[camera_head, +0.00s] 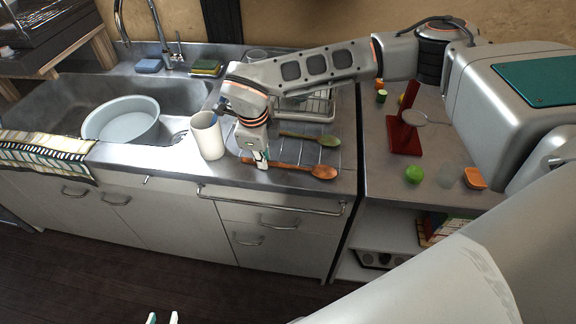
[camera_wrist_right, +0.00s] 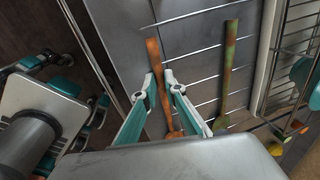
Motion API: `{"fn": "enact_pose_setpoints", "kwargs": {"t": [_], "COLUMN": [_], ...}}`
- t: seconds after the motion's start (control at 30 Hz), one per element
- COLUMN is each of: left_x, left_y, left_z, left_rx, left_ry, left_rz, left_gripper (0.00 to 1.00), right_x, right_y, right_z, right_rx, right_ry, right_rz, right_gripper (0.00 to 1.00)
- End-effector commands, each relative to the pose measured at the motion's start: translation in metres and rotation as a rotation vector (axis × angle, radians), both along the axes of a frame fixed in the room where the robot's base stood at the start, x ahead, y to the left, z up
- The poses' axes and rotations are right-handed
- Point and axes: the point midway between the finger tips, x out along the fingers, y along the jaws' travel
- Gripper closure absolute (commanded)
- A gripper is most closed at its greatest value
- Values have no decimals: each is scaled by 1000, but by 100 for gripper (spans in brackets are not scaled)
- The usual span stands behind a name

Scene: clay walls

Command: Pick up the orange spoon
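The orange spoon (camera_head: 290,167) lies on the wire drying rack near the counter's front edge, its bowl to the right and its handle to the left. In the right wrist view its handle (camera_wrist_right: 153,55) runs between the fingertips of my right gripper (camera_wrist_right: 159,80), which look closed against it on both sides. In the head view my right gripper (camera_head: 261,158) is low at the handle's left part. The spoon's bowl (camera_wrist_right: 174,133) is partly hidden by my gripper in the wrist view. My left gripper (camera_head: 162,318) shows only two separated fingertips at the bottom edge, with nothing between them.
A green spoon (camera_head: 322,140) lies behind the orange one. A white cup (camera_head: 207,135) stands close left of my right gripper. The sink holds a pale basin (camera_head: 121,121). A red stand (camera_head: 404,137) and a green fruit (camera_head: 413,174) are on the right counter.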

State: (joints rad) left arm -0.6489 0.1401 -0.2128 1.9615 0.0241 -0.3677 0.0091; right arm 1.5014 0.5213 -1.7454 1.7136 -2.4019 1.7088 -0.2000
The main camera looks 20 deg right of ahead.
Motion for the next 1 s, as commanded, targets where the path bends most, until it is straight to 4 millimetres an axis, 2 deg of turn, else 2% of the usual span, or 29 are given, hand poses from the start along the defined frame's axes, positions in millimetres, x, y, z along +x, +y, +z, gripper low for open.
{"fn": "enact_pose_setpoints", "kwargs": {"t": [0.3, 0.43, 0.8, 1.0], "left_x": [0, 0, 1, 1], "left_y": [0, 0, 0, 0], "left_z": [0, 0, 3, 3], "left_rx": [0, 0, 0, 0], "left_ry": [0, 0, -2, -2], "left_rz": [0, 0, 1, 1], "left_gripper": [70, 70, 70, 70], "right_x": [0, 1, 1, 0], "right_y": [0, 0, 0, 0], "right_z": [1, 9, 75, 96], "right_rx": [1, 1, 1, 0], "right_ry": [-1, -3, -5, -1], "right_rz": [0, 1, 0, 0], "right_gripper": [100, 100, 100, 100]}}
